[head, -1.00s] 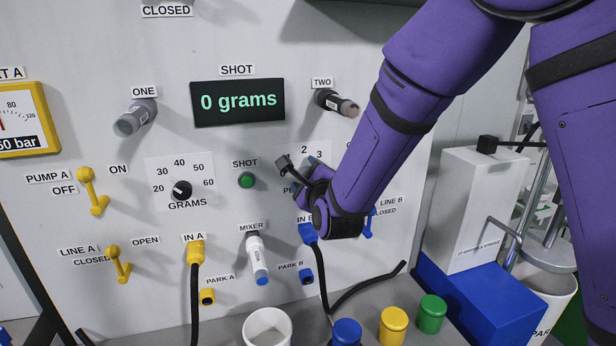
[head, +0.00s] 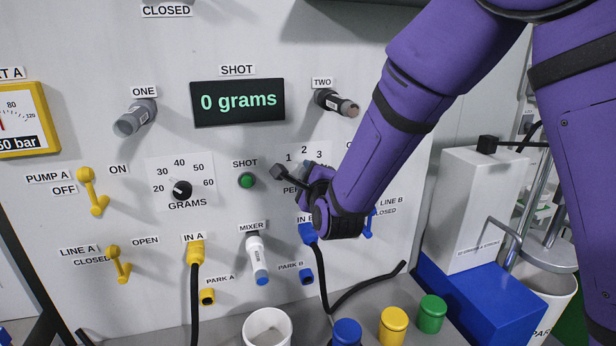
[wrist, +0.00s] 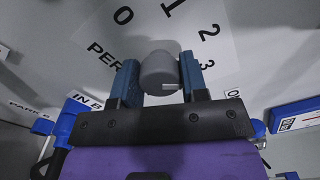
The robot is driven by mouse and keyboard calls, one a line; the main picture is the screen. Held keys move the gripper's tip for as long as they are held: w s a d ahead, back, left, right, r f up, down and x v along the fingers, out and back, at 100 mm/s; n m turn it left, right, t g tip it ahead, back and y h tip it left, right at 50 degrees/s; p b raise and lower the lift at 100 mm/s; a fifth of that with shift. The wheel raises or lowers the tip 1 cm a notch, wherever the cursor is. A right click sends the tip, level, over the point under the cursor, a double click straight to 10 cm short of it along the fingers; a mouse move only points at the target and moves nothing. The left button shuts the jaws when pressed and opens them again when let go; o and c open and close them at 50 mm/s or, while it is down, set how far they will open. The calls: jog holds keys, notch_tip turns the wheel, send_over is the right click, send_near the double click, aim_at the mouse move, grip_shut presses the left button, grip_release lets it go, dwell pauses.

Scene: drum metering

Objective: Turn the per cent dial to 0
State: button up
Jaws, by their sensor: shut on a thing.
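The per cent dial's grey knob (wrist: 158,70) is in the wrist view, between the two blue fingers of my gripper (wrist: 158,82), which is shut on it. Its white scale plate (wrist: 218,50) shows 0, 1, 2 and 3 around the knob. A pale mark shows on the knob's edge on my gripper's side; I cannot tell which number the dial is set to.
The IN B blue plug (head: 308,233) with its black hose is just below my gripper. The LINE B blue lever (head: 369,224) is close on the right. The green SHOT button (head: 246,180) and GRAMS dial (head: 182,189) are to the left. The display (head: 238,102) reads 0 grams.

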jog(key=n, duration=1)
jog(key=shift+n, duration=0.4)
jog(key=n, duration=0.3)
jog(key=shift+f+n, duration=0.1)
jog(key=shift+n, duration=0.2)
jog(key=n, duration=0.5)
jog(key=shift+n, duration=0.3)
jog(key=n, duration=0.4)
jog(key=shift+n, duration=0.3)
jog(key=o, duration=0.9)
